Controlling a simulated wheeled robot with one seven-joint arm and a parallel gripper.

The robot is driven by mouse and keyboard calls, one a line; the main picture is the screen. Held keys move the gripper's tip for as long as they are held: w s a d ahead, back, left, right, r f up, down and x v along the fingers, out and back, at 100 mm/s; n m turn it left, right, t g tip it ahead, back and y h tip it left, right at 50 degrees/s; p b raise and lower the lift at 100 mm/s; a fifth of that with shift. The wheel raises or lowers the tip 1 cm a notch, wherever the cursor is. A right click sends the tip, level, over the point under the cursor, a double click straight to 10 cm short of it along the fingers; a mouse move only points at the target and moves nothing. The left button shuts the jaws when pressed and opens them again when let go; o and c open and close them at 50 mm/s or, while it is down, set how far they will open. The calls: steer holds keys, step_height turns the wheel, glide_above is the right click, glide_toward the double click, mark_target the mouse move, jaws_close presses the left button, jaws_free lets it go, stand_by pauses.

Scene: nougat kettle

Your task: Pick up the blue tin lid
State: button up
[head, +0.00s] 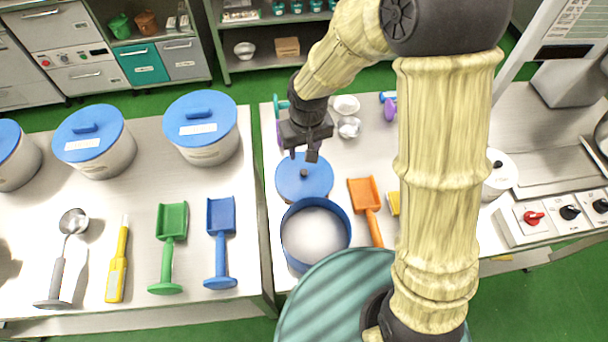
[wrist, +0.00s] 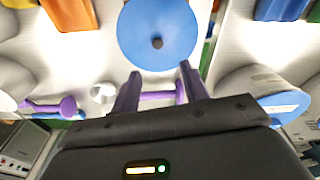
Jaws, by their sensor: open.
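The blue tin lid (head: 290,186) is a flat round disc with a small dark knob at its centre. It lies on the right-hand steel table, just behind an open blue tin (head: 290,250) filled with white material. My gripper (head: 308,156) is open and empty near the lid's back edge and hides part of it. In the wrist view the lid (wrist: 158,20) lies beyond the fingertips of my gripper (wrist: 159,70), with the knob roughly in line with the gap between the fingers. No contact with the lid shows.
An orange scoop (head: 366,198) lies right of the lid. Small bowls (head: 347,104) and purple-handled tools stand behind it. The left table (head: 140,210) holds several blue-lidded tins (head: 203,150), a green scoop (head: 170,225) and a blue scoop (head: 221,220). A gap separates the tables.

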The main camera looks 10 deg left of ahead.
glide_above(304, 171)
steer(key=f, duration=0.6)
steer(key=shift+s, duration=0.3)
steer(key=shift+f+p, duration=0.1)
steer(key=shift+p, duration=0.2)
steer(key=shift+w+f+p, duration=0.2)
steer(key=shift+f+p, duration=0.45)
steer(key=shift+f, duration=1.85)
steer(key=shift+c, duration=0.5)
jaws_close()
